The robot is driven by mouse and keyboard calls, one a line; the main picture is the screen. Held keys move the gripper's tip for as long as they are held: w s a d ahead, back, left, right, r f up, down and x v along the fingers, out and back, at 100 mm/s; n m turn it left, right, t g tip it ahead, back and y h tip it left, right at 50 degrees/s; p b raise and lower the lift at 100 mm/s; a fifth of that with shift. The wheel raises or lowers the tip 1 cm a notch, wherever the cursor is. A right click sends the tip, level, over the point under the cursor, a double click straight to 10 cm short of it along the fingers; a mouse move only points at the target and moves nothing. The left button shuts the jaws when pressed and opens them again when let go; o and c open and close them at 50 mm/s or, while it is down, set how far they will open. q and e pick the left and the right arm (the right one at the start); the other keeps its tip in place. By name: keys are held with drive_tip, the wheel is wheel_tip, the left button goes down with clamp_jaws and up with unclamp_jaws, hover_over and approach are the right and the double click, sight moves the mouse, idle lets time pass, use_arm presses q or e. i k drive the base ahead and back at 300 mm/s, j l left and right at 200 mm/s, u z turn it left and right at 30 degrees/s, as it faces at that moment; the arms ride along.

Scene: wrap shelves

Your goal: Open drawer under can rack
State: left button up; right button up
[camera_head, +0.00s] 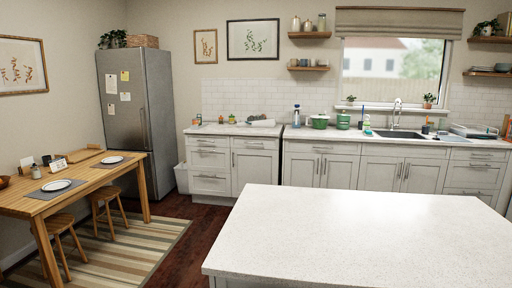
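I cannot make out a can rack in the head view. White drawers with bar handles show under the back counter. The upper drawer (207,142) of the left cabinet stack is shut, as are the middle drawer (209,159) and the lower drawer (209,183) below it. To their right is another shut drawer (254,145) above a cabinet door. At the far right a shut drawer (487,156) sits right of the sink cabinet. Neither of my grippers is in view.
A white island (360,235) fills the near right foreground. A wooden table (85,185) with stools (108,200) stands at left, by a fridge (138,120). Floor with a striped rug (120,245) is open between table and island. A sink (398,134) is at back right.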

sight(243, 142)
drive_tip(key=i+j+u, duration=0.25)
drive_tip(key=u, duration=0.15)
drive_tip(key=i+j+u, duration=0.35)
drive_tip(key=i+u, duration=0.15)
drive_tip(key=u, duration=0.25)
drive_tip(key=i+j+u, duration=0.2)
drive_tip(key=i+u, duration=0.5)
drive_tip(key=i, duration=0.2)
drive_tip(key=i+l+z, duration=0.1)
drive_tip(key=i+z, duration=0.8)
drive_tip(key=i+j+z, duration=0.2)
drive_tip(key=i+z, duration=0.25)
drive_tip(key=i+l+z, duration=0.2)
drive_tip(key=i+z, duration=0.2)
drive_tip(key=i, duration=0.4)
drive_tip(key=i+z, duration=0.4)
drive_tip(key=i, duration=0.4)
drive_tip(key=i+z, duration=0.2)
drive_tip(key=i, duration=0.35)
drive_tip(key=i+j+z, duration=0.1)
drive_tip(key=i+z, duration=0.15)
drive_tip(key=i, duration=0.35)
drive_tip(key=i+j+z, duration=0.2)
drive_tip(key=i, duration=0.35)
